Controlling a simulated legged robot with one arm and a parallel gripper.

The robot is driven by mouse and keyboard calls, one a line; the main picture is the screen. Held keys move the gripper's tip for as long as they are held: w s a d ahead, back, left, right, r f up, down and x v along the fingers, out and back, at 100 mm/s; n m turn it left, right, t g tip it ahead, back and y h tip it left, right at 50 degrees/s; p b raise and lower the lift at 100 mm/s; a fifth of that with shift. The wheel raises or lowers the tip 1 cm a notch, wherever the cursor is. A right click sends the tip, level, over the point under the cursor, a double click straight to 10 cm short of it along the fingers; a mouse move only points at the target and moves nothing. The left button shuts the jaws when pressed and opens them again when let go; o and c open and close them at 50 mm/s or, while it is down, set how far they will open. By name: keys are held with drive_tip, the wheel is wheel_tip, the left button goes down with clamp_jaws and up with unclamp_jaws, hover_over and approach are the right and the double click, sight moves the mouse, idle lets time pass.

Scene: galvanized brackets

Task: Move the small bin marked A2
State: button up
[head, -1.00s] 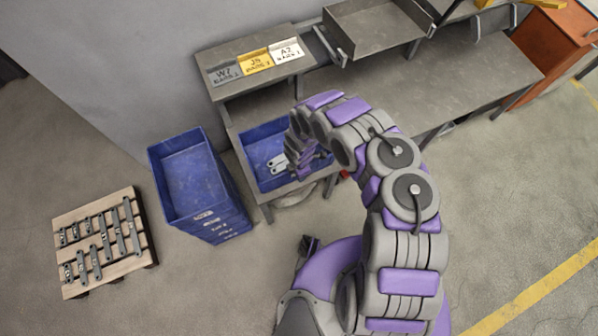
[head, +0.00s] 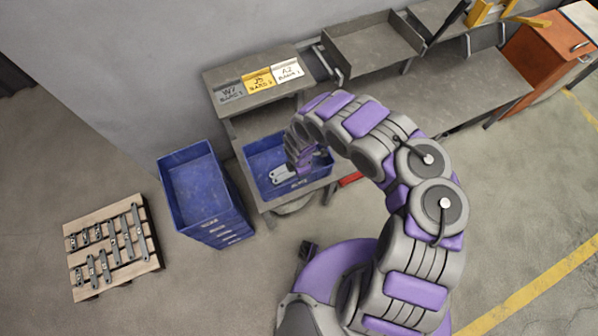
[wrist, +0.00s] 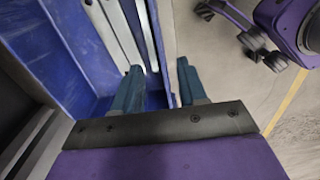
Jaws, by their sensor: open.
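The mark A2 shows on a white panel (head: 287,71) at the right end of a row on the upper shelf in the head view; whether it is a bin front or a card I cannot tell. A blue bin (head: 258,153) with pale metal brackets (head: 284,175) inside sits on the lower shelf; dark marking on its front wall is too small to read. My gripper (wrist: 160,78) is open at this bin's edge. In the wrist view one finger is over the inside and the other over the outside, with the wall between them; contact cannot be told.
A yellow panel (head: 260,86) and a grey panel (head: 229,94) sit beside the white one. Stacked blue bins (head: 205,205) stand left on the floor. A pallet (head: 86,283) with brackets lies farther left. A grey tray (head: 372,52) is at the back. Floor at right is clear.

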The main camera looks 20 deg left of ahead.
drive_tip(key=shift+r+p, duration=0.95)
drive_tip(key=shift+r, duration=1.2)
